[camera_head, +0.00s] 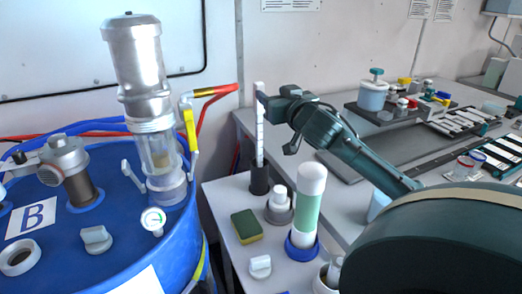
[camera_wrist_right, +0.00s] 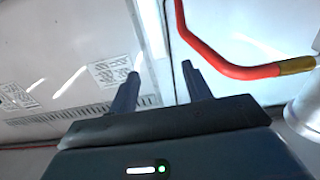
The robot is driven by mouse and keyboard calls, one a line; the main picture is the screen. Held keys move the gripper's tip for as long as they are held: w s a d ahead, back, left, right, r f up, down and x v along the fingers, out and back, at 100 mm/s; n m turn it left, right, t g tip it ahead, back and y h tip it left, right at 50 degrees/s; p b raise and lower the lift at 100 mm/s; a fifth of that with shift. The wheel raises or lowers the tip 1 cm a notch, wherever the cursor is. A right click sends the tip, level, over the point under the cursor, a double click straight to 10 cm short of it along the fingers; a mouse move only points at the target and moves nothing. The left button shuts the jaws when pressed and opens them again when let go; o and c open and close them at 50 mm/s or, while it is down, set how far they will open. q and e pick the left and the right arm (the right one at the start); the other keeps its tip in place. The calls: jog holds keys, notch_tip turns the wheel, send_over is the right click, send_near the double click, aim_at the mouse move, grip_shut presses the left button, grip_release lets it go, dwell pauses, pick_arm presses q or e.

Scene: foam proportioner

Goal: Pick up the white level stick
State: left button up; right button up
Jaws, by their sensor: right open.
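The white level stick (camera_head: 259,125) stands upright in a black round holder (camera_head: 259,180) on the grey table. My right gripper (camera_head: 263,97) is at the upper part of the stick, coming in from the right. In the right wrist view its two fingers (camera_wrist_right: 160,71) are apart, so it is open. A pale upright strip shows between and beyond the fingers there; I cannot tell for sure that it is the stick. Whether a finger touches the stick is also unclear. My left gripper is not in view.
A blue drum (camera_head: 120,252) with a metal pump (camera_head: 137,60) stands at left. A red hose (camera_head: 215,100) runs close left of the stick. A green-and-white cylinder (camera_head: 307,205), a sponge (camera_head: 246,226) and small caps crowd the table near the holder. The bench (camera_head: 340,165) lies right.

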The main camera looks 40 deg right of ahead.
aim_at(256, 83)
jog(key=p+x, duration=0.3)
jog(key=x, duration=0.7)
jog(key=shift+w+f, duration=0.2)
jog(key=shift+w, duration=0.1)
grip_shut()
